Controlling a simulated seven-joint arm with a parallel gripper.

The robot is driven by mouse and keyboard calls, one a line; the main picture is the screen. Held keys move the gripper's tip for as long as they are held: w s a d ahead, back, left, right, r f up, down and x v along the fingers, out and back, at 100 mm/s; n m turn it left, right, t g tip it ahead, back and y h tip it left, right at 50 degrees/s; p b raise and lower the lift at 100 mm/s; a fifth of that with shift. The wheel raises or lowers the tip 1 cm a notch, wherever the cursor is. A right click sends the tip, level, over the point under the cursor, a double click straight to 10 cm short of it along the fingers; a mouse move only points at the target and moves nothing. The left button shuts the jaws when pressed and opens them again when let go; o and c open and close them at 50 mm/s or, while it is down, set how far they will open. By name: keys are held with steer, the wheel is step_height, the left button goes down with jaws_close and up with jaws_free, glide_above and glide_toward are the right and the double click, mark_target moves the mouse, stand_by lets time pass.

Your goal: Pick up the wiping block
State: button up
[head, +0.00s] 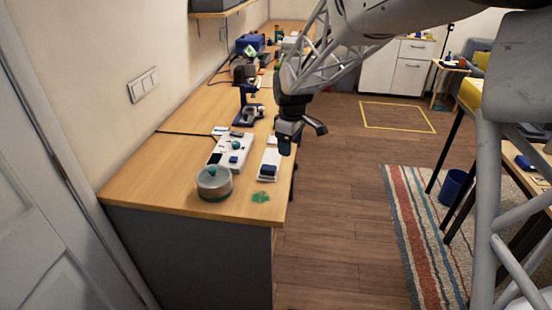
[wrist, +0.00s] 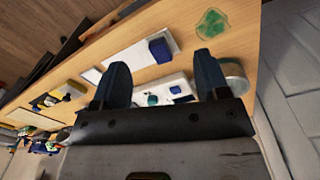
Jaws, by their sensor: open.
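The wiping block seems to be the dark blue block (head: 268,171) at the near end of a narrow white tray (head: 271,157) on the bench. It also shows in the wrist view (wrist: 159,50), just beyond and between my fingertips. My gripper (head: 287,143) is above the bench near its right edge, past the far end of that tray. In the wrist view my gripper (wrist: 163,72) has two dark blue fingers spread wide, with nothing between them. The block is apart from the fingers.
A white panel (head: 239,146) with a teal knob and small blue piece lies left of the tray. A round grey pot (head: 214,186) and a green smear (head: 260,197) are near the front edge. A blue stand (head: 248,108) is farther back.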

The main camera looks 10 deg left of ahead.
mark_target(268, 168)
steer(key=w+a+f+n, duration=0.1)
steer(key=a+f, duration=0.1)
steer(key=w+a+f+n, duration=0.1)
steer(key=w+a+f, duration=0.1)
steer(key=a, duration=0.1)
steer(key=w+a+f, duration=0.1)
steer(key=a+f, duration=0.1)
steer(key=shift+w+a+f+n, duration=0.1)
steer(key=shift+w+a+n, duration=0.2)
steer(key=shift+w+n, duration=0.1)
steer(key=shift+s+f, duration=0.1)
steer(key=shift+f, duration=1.2)
steer(key=shift+f, duration=0.1)
steer(key=shift+f, duration=2.5)
steer(key=shift+c, duration=0.3)
steer(key=c, duration=1)
